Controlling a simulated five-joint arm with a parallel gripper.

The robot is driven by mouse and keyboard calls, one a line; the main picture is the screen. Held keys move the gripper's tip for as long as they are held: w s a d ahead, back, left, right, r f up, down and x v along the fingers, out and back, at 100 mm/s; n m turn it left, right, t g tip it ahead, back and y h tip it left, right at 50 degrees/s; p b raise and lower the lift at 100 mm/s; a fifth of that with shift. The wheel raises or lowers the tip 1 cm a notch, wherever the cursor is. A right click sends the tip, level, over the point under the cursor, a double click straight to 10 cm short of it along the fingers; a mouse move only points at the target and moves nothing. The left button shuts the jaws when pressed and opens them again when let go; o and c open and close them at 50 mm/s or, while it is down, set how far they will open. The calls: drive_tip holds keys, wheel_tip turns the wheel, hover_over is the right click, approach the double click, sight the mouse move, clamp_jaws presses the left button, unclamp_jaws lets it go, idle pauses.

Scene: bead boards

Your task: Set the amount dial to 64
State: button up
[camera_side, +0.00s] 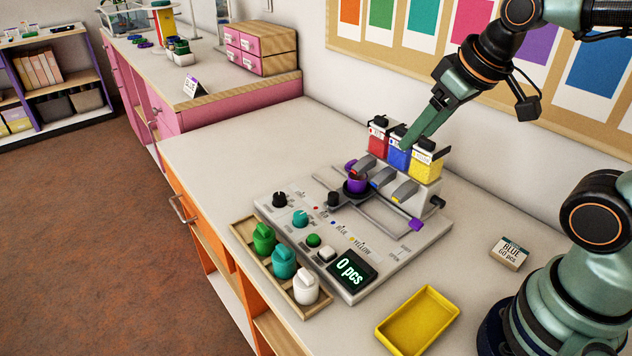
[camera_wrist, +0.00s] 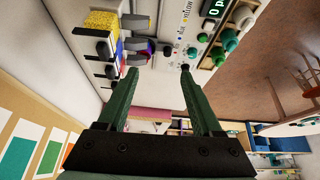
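The grey dispenser board (camera_side: 374,250) lies on the counter, and its display (camera_side: 352,270) reads "0 pcs". A black knob (camera_side: 279,200) and a teal knob (camera_side: 300,218) stand on its left part; labels are too small to tell which is the amount dial. Another black knob (camera_side: 333,199) sits by the rails. My gripper (camera_wrist: 160,72) is open and empty in the wrist view, its two green fingers apart. In the side view my gripper (camera_side: 408,146) is in front of or above the bead bins, away from the knobs. The display also shows partly in the wrist view (camera_wrist: 214,7).
Red (camera_side: 378,137), blue (camera_side: 399,156) and yellow (camera_side: 424,168) bins stand at the board's back, behind a purple cup (camera_side: 357,183). A wooden tray (camera_side: 244,233) holds green, teal and white pieces. A yellow tray (camera_side: 419,321) and a "BLUE 60 pcs" box (camera_side: 509,253) lie right.

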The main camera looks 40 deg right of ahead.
drive_tip(key=w+a+r+n+g, duration=0.1)
drive_tip(key=w+a+r+n, duration=0.2)
drive_tip(key=w, duration=0.5)
drive_tip(key=n+g, duration=0.4)
drive_tip(key=n, duration=1)
hover_over(279, 195)
wheel_tip(279, 195, down, 14)
wheel_tip(279, 195, down, 12)
clamp_jaws()
